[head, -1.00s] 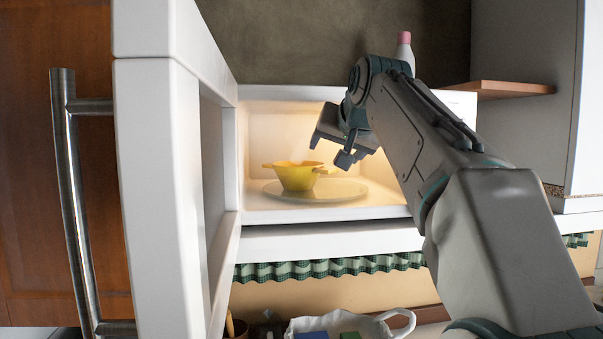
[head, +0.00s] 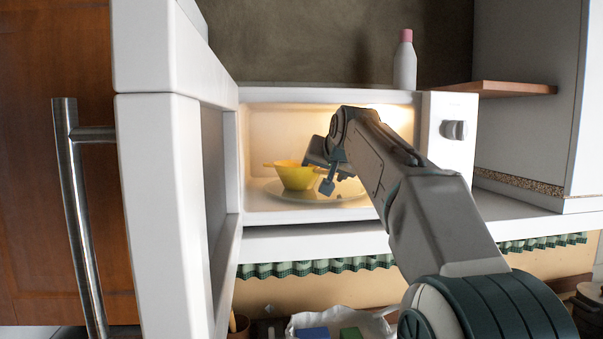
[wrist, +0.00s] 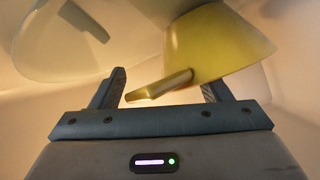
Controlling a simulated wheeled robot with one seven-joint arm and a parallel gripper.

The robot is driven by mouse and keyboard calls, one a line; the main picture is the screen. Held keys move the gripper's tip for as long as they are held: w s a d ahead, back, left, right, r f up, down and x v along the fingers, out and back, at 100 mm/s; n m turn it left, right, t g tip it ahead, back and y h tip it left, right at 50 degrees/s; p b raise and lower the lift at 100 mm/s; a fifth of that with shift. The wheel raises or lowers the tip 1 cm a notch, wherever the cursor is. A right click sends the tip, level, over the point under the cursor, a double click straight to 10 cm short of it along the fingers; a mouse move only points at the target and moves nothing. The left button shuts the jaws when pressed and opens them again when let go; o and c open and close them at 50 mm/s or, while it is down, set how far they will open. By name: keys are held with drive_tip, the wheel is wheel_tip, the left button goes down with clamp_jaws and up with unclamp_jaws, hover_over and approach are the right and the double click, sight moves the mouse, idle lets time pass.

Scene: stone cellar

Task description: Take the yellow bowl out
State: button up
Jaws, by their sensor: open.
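The yellow bowl (head: 297,177) stands upright on a pale round plate (head: 290,195) inside the lit, open microwave (head: 449,160). It has small side handles. My gripper (head: 319,174) is inside the microwave at the bowl's right side, open. In the wrist view, the bowl (wrist: 222,45) fills the upper right, and its handle (wrist: 160,86) reaches into the gap between the open fingers of my gripper (wrist: 165,82). The fingers are not closed on it. In the head view, my gripper partly hides the right handle.
The white microwave door (head: 160,200) stands open on the left, beside the opening. A wooden shelf (head: 495,88) juts out at right.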

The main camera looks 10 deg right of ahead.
drive_tip(key=c, duration=1.5)
